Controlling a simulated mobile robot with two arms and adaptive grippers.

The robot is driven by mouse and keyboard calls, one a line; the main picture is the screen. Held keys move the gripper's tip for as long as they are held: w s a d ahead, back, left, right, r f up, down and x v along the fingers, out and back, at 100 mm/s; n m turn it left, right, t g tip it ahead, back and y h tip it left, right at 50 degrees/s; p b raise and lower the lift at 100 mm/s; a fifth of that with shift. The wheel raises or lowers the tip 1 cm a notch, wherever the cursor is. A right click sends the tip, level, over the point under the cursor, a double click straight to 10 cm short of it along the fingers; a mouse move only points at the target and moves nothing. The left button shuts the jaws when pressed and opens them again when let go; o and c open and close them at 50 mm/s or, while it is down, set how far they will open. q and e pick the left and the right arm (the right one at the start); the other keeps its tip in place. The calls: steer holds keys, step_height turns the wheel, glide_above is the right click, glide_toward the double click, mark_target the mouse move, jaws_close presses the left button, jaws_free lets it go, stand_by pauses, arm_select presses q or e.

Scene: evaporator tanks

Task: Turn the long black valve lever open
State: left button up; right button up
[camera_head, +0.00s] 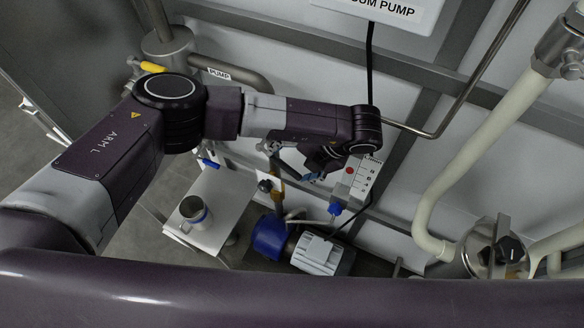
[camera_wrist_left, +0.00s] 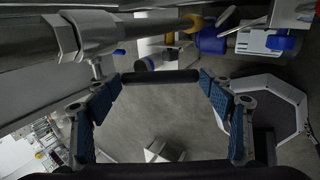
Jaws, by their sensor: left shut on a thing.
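The long black valve lever (camera_wrist_left: 160,76) lies level across the left wrist view, between the blue-padded fingertips of my left gripper (camera_wrist_left: 161,84). The fingers stand wide apart, one at each end of the visible bar, and are shut on it. A metal valve body with a hex fitting (camera_wrist_left: 88,35) sits on a pipe just above and to the left of the lever. In the head view my left gripper (camera_head: 310,176) reaches down beside the pipework near the wall, and its wrist hides most of the lever. My right gripper is not in view.
A switch panel (camera_head: 364,177) is close on the right. A thick cream pipe (camera_head: 470,150) runs down the right side.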

arm_select(q)
steer(key=shift+s+a+f+b, duration=0.1)
steer(key=shift+s+f+b, duration=0.1)
steer(key=shift+f+b, duration=0.3)
steer(key=o, duration=1.4)
steer(key=shift+o, duration=1.4)
steer(key=shift+w+a, duration=0.1)
steer(key=shift+w, duration=0.05)
steer(key=shift+r, duration=0.2)
steer(key=v, duration=1.1)
steer(key=shift+d+r, duration=0.15)
steer(key=shift+d, duration=0.3)
steer(key=shift+c, duration=0.6)
